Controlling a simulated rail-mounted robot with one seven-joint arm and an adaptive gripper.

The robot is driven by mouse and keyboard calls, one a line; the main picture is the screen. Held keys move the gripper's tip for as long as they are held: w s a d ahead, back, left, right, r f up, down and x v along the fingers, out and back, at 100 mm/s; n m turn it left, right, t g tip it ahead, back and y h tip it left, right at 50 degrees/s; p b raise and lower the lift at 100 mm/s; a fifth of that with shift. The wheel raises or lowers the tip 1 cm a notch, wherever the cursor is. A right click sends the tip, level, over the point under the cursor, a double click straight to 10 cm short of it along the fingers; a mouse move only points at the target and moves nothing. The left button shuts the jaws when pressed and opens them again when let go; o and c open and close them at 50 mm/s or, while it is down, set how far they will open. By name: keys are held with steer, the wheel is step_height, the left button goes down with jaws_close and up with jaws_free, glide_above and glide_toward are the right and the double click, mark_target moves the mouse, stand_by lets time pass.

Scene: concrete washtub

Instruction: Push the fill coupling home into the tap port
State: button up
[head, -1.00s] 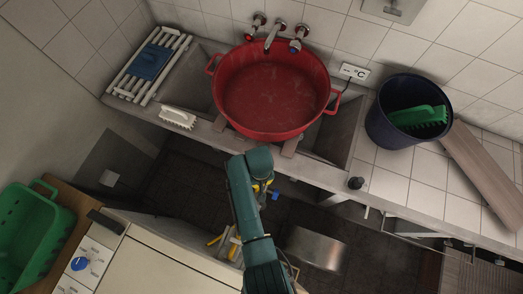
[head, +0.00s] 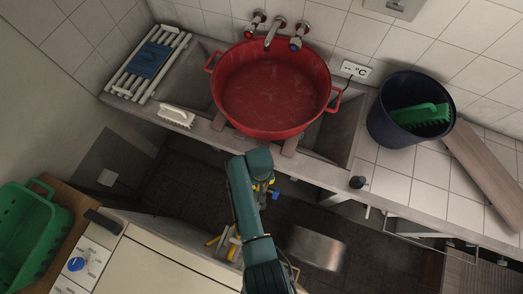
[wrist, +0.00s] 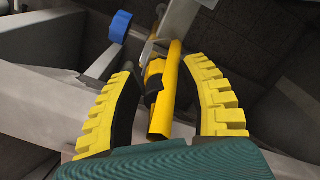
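My gripper (wrist: 161,66) has two curved yellow fingers with dark inner pads, reaching away from the wrist. A yellow tube with a black part (wrist: 164,92) lies lengthwise between them. A gap shows on the tube's left; on its right the finger is very close, and I cannot tell whether they touch. A pale fitting (wrist: 150,50) shows by the tube's far end. I cannot tell for sure which part is the fill coupling, and I cannot make out the tap port. In the head view my gripper (head: 264,188) is small and partly hidden by my arm, below the sink's front edge.
A blue handle (wrist: 120,27) is close to the left fingertip; it also shows in the head view (head: 276,195). Yellow-handled parts (head: 214,240) are just below left. The red tub (head: 270,132) stands above on the concrete sink (head: 345,135). A metal box (head: 316,246) is at the lower right.

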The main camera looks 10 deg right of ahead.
steer(key=r, duration=1.2)
steer(key=shift+w, duration=0.3)
